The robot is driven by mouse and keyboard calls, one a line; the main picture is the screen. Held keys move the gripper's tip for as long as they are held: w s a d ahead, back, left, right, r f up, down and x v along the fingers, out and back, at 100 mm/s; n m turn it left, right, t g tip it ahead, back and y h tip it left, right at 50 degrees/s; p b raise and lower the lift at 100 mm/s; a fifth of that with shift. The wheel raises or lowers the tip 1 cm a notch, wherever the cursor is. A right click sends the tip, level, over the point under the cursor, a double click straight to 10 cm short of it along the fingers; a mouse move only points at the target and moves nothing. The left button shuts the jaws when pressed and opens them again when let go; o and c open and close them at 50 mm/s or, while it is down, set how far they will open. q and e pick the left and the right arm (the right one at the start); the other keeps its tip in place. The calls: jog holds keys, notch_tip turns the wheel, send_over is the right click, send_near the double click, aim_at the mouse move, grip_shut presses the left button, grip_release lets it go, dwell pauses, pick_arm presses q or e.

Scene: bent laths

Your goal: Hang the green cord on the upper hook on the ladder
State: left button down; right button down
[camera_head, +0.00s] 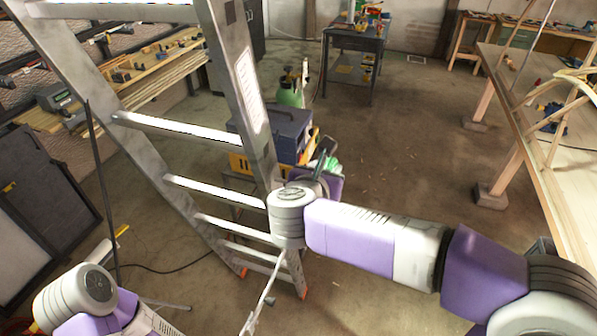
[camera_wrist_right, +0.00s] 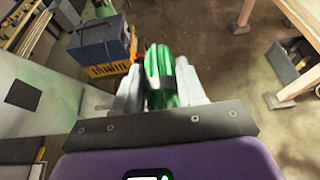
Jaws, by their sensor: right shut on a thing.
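The green cord (camera_wrist_right: 158,85) is a bundled coil pinched between the pale fingers of my right gripper (camera_wrist_right: 160,70) in the right wrist view. A little of the cord (camera_head: 334,168) also shows past my right wrist in the head view. The aluminium ladder (camera_head: 236,85) stands at the left and centre. My right gripper is just right of its right rail in the head view, apart from it as far as I can tell. I cannot make out the upper hook. Only part of my left arm shows at the lower left; its gripper is out of view.
A blue-grey toolbox (camera_head: 284,132) on a yellow box stands behind the ladder's right rail. A green canister (camera_head: 290,92) is behind it. A wooden workbench (camera_head: 562,190) stands at the right. A dark cart (camera_head: 352,45) stands at the back. The floor between is open.

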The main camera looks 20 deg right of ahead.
jog(key=w+a+f+p, duration=0.1)
jog(key=w+a+f, duration=0.2)
jog(key=a, duration=0.1)
jog(key=shift+w+a, duration=0.15)
jog(key=shift+a, duration=0.25)
dwell(0.4)
jog(key=shift+f, duration=0.2)
jog(key=c, duration=0.8)
grip_release()
jog(key=shift+o, duration=0.8)
jog(key=shift+a, duration=0.1)
